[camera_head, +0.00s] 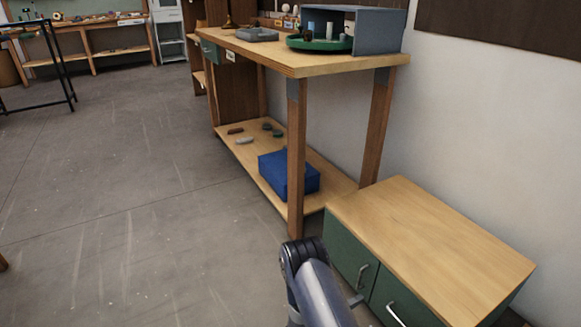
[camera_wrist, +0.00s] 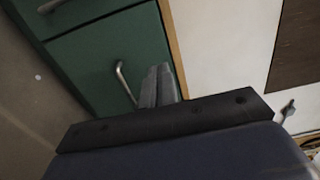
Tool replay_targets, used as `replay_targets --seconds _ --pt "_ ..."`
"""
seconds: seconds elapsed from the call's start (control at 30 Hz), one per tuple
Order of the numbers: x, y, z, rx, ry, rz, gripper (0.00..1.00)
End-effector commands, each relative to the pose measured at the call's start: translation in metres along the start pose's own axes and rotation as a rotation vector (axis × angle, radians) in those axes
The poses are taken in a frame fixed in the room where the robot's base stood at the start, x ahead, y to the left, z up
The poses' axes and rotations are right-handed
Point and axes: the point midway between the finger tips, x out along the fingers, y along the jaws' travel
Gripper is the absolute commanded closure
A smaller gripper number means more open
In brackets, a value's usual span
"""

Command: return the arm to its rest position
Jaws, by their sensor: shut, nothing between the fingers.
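My arm shows at the bottom of the head view, in front of the green cabinet. My gripper (camera_wrist: 157,86) shows in the wrist view with its two grey fingers together and nothing between them. It is in front of the green cabinet (camera_wrist: 95,50), and its fingertips appear just right of a metal door handle (camera_wrist: 124,80). I cannot tell whether they touch the cabinet.
The low cabinet with a wooden top (camera_head: 430,240) stands at the right, its top bare. Behind it is a workbench (camera_head: 300,62) with a green tray (camera_head: 320,45) and a grey open box (camera_head: 375,32). A blue box (camera_head: 288,175) sits on its lower shelf.

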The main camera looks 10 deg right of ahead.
Motion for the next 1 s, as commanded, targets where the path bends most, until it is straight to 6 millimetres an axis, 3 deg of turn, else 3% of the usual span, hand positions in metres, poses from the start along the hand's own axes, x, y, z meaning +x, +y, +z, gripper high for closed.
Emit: replay_targets --seconds 0.27,0.8,1.0 --pt "0.013 0.001 0.000 0.002 0.003 0.001 1.00" --pt "0.109 0.002 -0.001 0.003 0.003 -0.001 1.00" --pt "0.126 -0.001 0.002 0.006 -0.001 0.000 1.00"
